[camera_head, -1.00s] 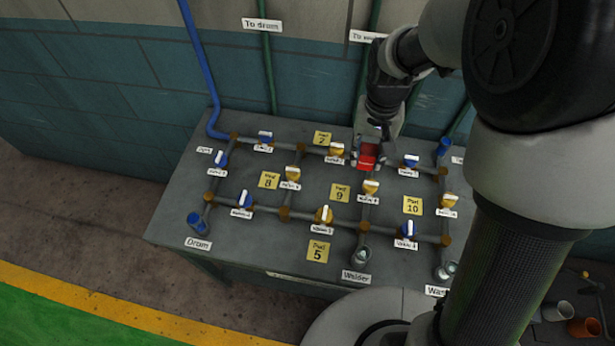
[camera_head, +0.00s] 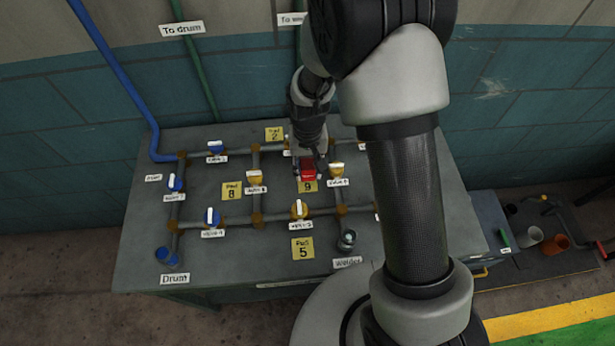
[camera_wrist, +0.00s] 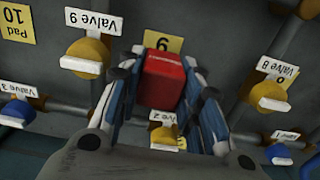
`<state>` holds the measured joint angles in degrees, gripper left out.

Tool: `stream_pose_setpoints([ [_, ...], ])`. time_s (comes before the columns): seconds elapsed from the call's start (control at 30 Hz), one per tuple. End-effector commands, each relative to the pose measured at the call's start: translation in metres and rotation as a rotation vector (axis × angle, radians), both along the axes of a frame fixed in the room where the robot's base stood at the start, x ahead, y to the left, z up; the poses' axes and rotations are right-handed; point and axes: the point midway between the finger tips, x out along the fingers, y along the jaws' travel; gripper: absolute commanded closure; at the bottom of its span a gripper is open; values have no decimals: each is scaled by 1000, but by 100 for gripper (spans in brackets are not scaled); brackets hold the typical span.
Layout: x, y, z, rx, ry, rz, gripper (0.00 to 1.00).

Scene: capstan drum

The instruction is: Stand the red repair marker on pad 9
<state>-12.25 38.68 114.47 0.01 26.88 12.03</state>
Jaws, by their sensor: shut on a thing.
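The red repair marker (camera_head: 309,173) is a red block between the fingers of my gripper (camera_head: 309,167), which is shut on it. In the wrist view the marker (camera_wrist: 161,80) sits between the fingertips of my gripper (camera_wrist: 162,88). Pad 9 (camera_head: 308,187) is a yellow square that shows just in front of the marker, partly hidden by it. In the wrist view pad 9 (camera_wrist: 163,41) shows beyond the marker's far end. I cannot tell whether the marker touches the pad.
Yellow valves (camera_head: 254,179) and (camera_head: 337,170) flank pad 9, on the grey pipes. Another yellow valve (camera_head: 299,209) stands in front of it. Pads 8 (camera_head: 232,191) and 5 (camera_head: 302,248) lie on the same bench. My arm hides the bench's right part.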

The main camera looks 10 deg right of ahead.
Motion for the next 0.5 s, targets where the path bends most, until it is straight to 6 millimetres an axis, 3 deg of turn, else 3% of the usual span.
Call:
stream_pose_setpoints([
  [0.17, 0, 0, -12, 0, 1, 0, 92],
  [0.4, 0, 0, -47, 0, 0, 0, 92],
  [0.5, 1, 0, -47, 0, -2, 0, 92],
])
